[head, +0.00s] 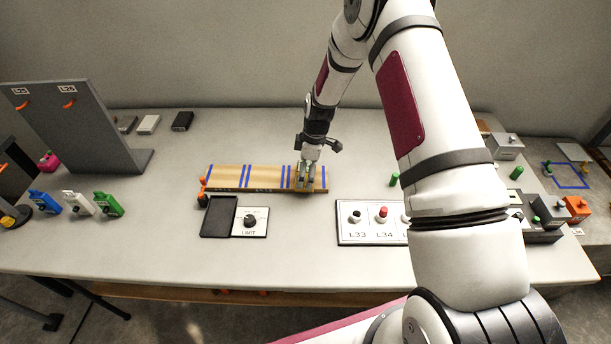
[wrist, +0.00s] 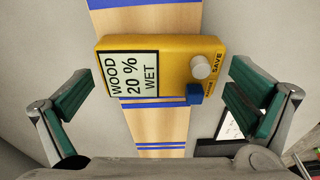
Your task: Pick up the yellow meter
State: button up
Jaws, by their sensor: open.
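The yellow meter (wrist: 173,68) shows in the wrist view over the wooden board, its screen reading "WOOD 20 % WET". It has a grey knob and a blue button on its right part. My gripper (wrist: 163,92) is open, its green-padded fingers apart near the meter's left and right ends. In the head view my gripper (head: 306,178) points down at the right end of the striped wooden board (head: 263,178). The meter cannot be made out there; the gripper seems to hide it.
A black tray and dial panel (head: 250,221) lie in front of the board, and a white switch panel (head: 370,236) is to the right. A grey stand (head: 80,125) and blue, white and green devices (head: 78,204) are at left. Grey boxes (head: 545,215) crowd the right.

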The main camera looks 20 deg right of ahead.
jog(key=c, duration=1)
jog(key=shift+c, duration=0.3)
jog(key=shift+r, duration=0.1)
